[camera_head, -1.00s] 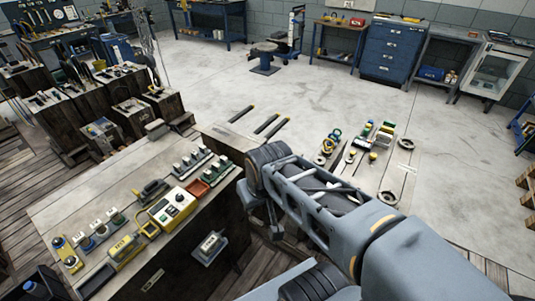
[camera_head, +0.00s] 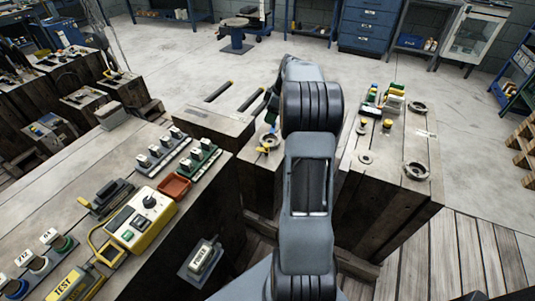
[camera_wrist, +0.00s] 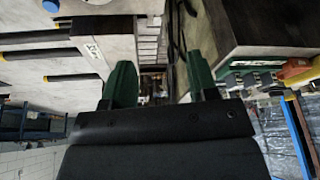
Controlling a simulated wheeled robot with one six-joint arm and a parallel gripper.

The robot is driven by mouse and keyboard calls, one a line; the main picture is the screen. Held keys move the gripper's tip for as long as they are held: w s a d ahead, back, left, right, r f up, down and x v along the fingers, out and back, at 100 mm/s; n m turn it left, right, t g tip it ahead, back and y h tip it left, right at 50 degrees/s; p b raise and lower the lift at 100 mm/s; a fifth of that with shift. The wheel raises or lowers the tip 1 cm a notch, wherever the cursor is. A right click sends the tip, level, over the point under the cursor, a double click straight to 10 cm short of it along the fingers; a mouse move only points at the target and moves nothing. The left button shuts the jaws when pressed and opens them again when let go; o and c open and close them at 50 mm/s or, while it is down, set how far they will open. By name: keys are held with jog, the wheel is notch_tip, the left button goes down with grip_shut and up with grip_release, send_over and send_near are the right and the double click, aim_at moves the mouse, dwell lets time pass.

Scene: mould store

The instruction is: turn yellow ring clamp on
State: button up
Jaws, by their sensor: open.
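In the head view my arm hides most of the gripper and part of the bench top. No yellow ring clamp is clear in the wrist view.
The right bench (camera_head: 392,190) holds grey rings (camera_head: 416,170) and small yellow and green fittings. The left bench (camera_head: 60,190) carries a yellow control box (camera_head: 142,218), a red tray (camera_head: 174,187) and several switches. Dark bars (camera_head: 217,91) lie beyond. Open concrete floor is behind.

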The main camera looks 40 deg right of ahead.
jog(key=n+b, duration=0.1)
jog(key=b, duration=0.1)
send_near(267, 145)
jog(key=shift+y, duration=0.3)
jog(key=b+x, duration=0.1)
jog(key=x, duration=0.3)
jog(key=b+x, duration=0.1)
jog(key=x, duration=0.4)
jog(key=shift+d, duration=0.25)
jog(key=c, duration=0.9)
